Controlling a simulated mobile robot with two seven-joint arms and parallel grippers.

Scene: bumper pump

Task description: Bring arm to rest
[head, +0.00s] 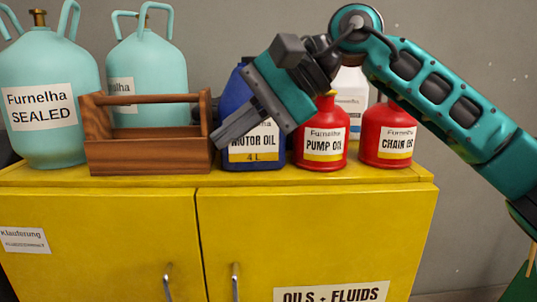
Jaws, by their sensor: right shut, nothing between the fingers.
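My right gripper (222,141) is shut and empty. It hangs at the end of my teal right arm, which comes in from the right and bends at the top. Its fingertips point down and left, in front of the blue motor oil jug (246,168) and close to the right end of a wooden tool caddy (150,157). I cannot tell whether they touch either one. The gripper and arm hide much of the jug. My left gripper is not in view.
A yellow cabinet (100,210) carries the caddy, two teal gas tanks (45,140) (150,60), a red pump oil bottle (322,122), a red chain oil bottle (388,120) and a white container (351,82). A grey wall stands behind. The space over the cabinet's front is clear.

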